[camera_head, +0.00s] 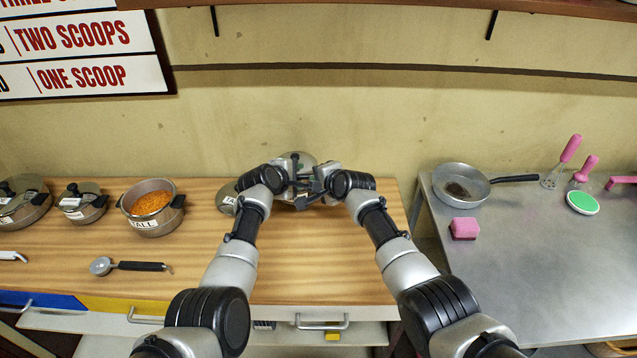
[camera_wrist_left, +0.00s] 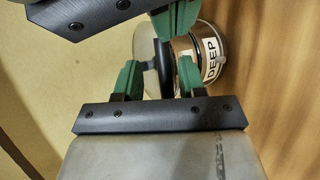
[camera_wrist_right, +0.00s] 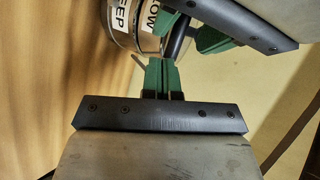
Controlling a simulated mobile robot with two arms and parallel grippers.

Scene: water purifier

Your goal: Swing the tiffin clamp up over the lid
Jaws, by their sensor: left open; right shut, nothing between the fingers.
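The tiffin (camera_head: 297,157) stands near the wall at the right part of the wooden counter, mostly hidden behind my grippers. Its steel body shows in the left wrist view with a "DEEP" label (camera_wrist_left: 212,68), and in the right wrist view with labels (camera_wrist_right: 122,22). A dark rod (camera_wrist_left: 160,65), perhaps the clamp's handle, lies between the fingers of my left gripper (camera_head: 291,176); it also shows in the right wrist view (camera_wrist_right: 176,42). The left gripper is open. My right gripper (camera_head: 314,186) is shut and empty, close to the left one. The clamp's angle is unclear.
A lid (camera_head: 228,197) lies partly hidden left of my left gripper. A pot of orange food (camera_head: 152,202), lidded pots (camera_head: 82,203) and a scoop (camera_head: 130,266) are further left. A metal table with a pan (camera_head: 461,183) and pink sponge (camera_head: 464,228) stands right, across a gap.

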